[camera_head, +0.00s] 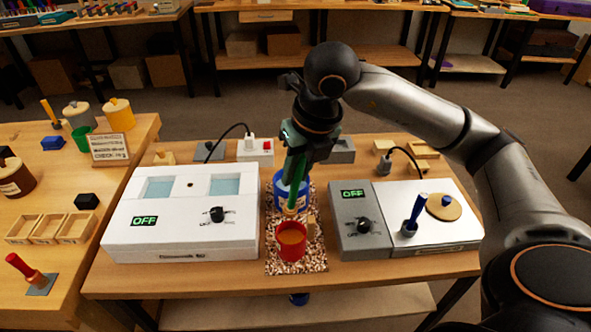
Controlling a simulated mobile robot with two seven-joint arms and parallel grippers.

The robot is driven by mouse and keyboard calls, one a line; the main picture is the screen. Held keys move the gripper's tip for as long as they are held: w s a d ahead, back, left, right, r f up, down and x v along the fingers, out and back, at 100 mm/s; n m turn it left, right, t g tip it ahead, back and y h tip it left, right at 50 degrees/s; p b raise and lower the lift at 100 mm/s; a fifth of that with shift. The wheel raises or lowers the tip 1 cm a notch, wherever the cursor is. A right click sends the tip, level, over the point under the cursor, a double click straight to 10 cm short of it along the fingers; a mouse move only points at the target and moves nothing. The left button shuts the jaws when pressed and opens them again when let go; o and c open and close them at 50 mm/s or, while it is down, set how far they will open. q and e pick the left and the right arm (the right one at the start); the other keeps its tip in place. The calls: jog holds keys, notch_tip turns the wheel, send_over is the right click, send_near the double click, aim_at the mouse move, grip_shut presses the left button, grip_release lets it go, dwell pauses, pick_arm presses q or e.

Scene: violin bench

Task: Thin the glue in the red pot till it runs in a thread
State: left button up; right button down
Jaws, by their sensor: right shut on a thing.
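The red pot (291,247) stands on a speckled mat (312,262) between two appliances, with brown-orange glue (291,234) showing inside. My right gripper (297,150) points down from above, behind the pot. It is shut on a long green-handled tool (296,183) whose paler lower end (290,211) reaches toward the pot's back rim. I cannot tell whether its tip touches the glue. A blue pot (281,190) stands behind the red one, partly hidden by the tool. My left gripper is out of view.
A white two-well unit (184,240) on the left and a grey unit (357,242) beside a white plate (440,228) on the right show OFF. A blue-handled tool (414,212) stands on the plate. The left table (110,215) holds jars and trays.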

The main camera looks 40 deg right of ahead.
aim_at(297, 188)
notch_tip(297, 188, down, 4)
jog(key=b, duration=0.2)
jog(key=shift+b, duration=0.4)
notch_tip(297, 188, down, 6)
jog(key=b, duration=0.5)
jog(key=shift+f+b, duration=0.7)
jog(key=shift+b, duration=0.1)
jog(key=shift+f, duration=0.2)
jog(key=shift+f+b, duration=0.15)
jog(key=shift+b, duration=0.2)
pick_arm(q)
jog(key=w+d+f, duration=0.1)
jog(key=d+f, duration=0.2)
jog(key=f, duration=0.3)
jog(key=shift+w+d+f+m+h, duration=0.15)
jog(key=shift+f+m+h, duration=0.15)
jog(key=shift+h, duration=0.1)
